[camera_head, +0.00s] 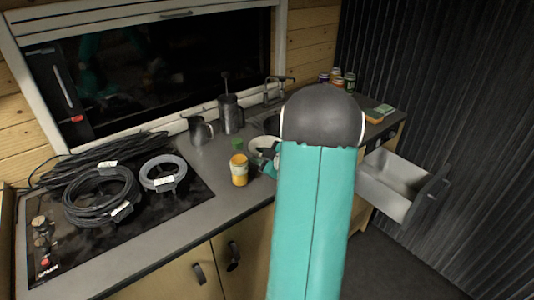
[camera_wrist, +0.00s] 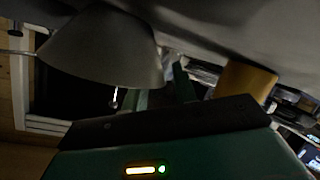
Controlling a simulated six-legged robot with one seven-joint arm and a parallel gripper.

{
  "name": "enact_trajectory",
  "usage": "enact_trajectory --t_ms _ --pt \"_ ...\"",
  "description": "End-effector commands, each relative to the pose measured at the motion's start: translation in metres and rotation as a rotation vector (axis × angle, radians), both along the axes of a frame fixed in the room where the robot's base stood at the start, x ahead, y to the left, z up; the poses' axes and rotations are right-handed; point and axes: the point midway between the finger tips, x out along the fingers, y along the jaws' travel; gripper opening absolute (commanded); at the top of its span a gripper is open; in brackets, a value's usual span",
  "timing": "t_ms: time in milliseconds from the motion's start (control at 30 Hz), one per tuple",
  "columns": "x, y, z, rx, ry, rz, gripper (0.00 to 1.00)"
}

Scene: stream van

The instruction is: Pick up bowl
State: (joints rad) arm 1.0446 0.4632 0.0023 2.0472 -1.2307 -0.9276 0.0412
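The pale bowl (camera_head: 262,143) is on the counter by the sink in the head view, partly hidden behind my arm. In the wrist view, which looks roughly upside down, the bowl (camera_wrist: 100,48) fills the upper left as a grey dome shape. My gripper (camera_head: 266,163) is low beside the bowl in the head view, mostly hidden by my arm. In the wrist view the teal fingers of my gripper (camera_wrist: 168,92) are at the bowl's rim. Dim light and overlap hide whether they touch or grip it.
An orange jar (camera_head: 239,170) stands just left of my gripper. A green item (camera_head: 237,145), metal mug (camera_head: 200,131) and French press (camera_head: 231,115) stand behind. Coiled cables (camera_head: 100,195) cover the hob. An open drawer (camera_head: 393,184) juts out at right.

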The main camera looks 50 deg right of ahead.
Motion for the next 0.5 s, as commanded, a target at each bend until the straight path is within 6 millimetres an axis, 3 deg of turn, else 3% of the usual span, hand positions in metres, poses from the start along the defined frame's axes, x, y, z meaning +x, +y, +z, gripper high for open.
enact_trajectory --t_ms 167,333,500 --pt "0.0004 -0.0003 -0.0002 0.000 -0.001 -0.001 0.28" --pt "0.0002 -0.0004 -0.0002 0.000 -0.001 -0.001 0.00" --pt "0.0002 -0.0004 0.0001 -0.001 0.000 0.000 0.00"
